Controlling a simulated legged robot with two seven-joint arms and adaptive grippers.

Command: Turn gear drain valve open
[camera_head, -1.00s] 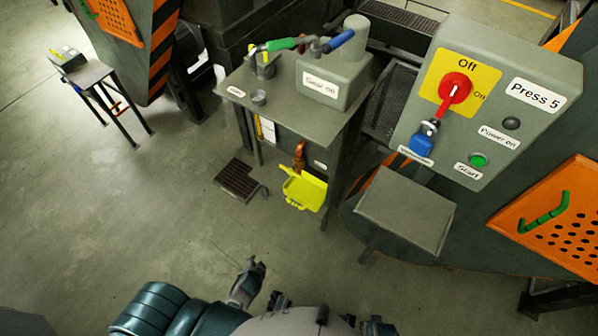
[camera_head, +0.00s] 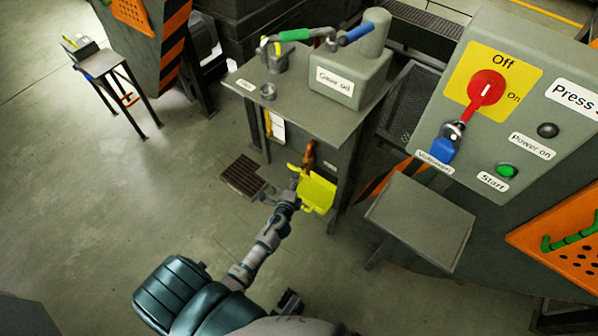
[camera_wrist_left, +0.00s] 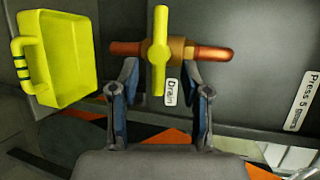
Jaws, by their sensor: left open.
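The drain valve has a yellow bar handle (camera_wrist_left: 160,52) on a copper-coloured pipe (camera_wrist_left: 205,50). In the left wrist view the handle stands upright, across the level pipe, with a "Drain" label (camera_wrist_left: 171,92) below. In the head view the copper pipe (camera_head: 308,155) shows under the bench front; the handle is hard to make out there. My left gripper (camera_wrist_left: 160,92) is open, its fingers spread to either side of the handle's lower end in the picture; I see no contact. In the head view my left gripper (camera_head: 291,190) is beside the yellow tray.
A yellow tray (camera_head: 317,193) hangs right of my left gripper and also shows in the left wrist view (camera_wrist_left: 72,60). The bench top (camera_head: 300,112) overhangs the valve. A floor grate (camera_head: 242,176) lies left; a grey shelf (camera_head: 420,215) stands right.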

